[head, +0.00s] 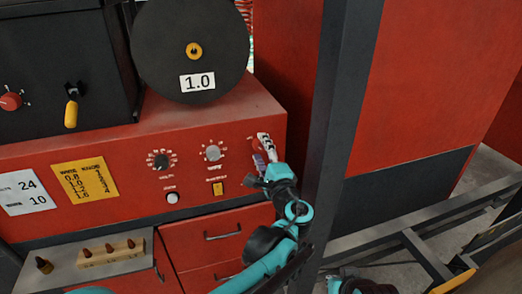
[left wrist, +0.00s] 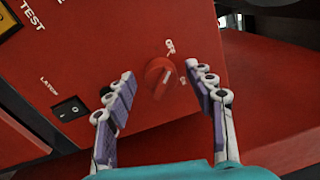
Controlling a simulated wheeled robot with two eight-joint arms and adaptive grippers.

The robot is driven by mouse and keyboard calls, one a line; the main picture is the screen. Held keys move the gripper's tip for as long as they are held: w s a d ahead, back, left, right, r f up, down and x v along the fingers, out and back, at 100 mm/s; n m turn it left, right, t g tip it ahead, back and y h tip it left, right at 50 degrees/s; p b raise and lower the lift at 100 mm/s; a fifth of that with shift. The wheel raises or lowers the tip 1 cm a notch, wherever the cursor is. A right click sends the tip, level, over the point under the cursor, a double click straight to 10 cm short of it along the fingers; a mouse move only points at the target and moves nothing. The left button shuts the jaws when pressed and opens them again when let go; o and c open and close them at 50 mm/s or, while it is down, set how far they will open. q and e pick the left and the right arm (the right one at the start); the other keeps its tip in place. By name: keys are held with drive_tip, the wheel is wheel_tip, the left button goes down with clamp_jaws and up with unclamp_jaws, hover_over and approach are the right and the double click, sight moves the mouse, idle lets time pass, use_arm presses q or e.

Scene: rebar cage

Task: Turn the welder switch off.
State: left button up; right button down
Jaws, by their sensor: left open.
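The welder switch is a red rotary knob (left wrist: 158,78) on the red welder panel (head: 120,165). In the left wrist view an "OFF" label sits above it and a smaller, hard-to-read mark sits to its right. The knob has a pale pointer line, but I cannot tell for sure which mark it points at. My left gripper (left wrist: 166,110) is open, its purple-padded fingers on either side of the knob, with a gap showing to each. In the head view the left gripper (head: 264,150) is at the panel's right end and largely covers the knob.
A black rocker switch (left wrist: 70,108) is left of the knob. Two dials (head: 212,153), a white button (head: 172,197) and a yellow switch (head: 218,188) share the panel. A dark upright post (head: 340,110) stands close right of my left arm. Drawers (head: 215,235) lie below.

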use_arm(q)
drive_tip(key=v, duration=1.1)
drive_tip(key=shift+s, duration=0.4)
drive_tip(key=shift+d+f, duration=0.1)
drive_tip(key=s+a+f+n+g+b, duration=0.3)
drive_tip(key=a+f+n+g+b, duration=0.1)
drive_tip(key=a+f, duration=0.6)
drive_tip(key=s+a+f+n+g+b, duration=0.3)
drive_tip(key=a+f+n+g+b, duration=0.1)
drive_tip(key=a+f, duration=0.6)
drive_tip(key=s+a+f+n+g+h+b, duration=0.1)
drive_tip(key=s+f+n+h+b, duration=0.4)
drive_tip(key=f, duration=0.8)
drive_tip(key=s+n+g+b, duration=0.1)
drive_tip(key=s+n, duration=0.2)
drive_tip(key=s, duration=0.2)
drive_tip(key=shift+s+a+f+h, duration=0.2)
drive_tip(key=shift+s+h, duration=0.1)
drive_tip(key=shift+s, duration=0.1)
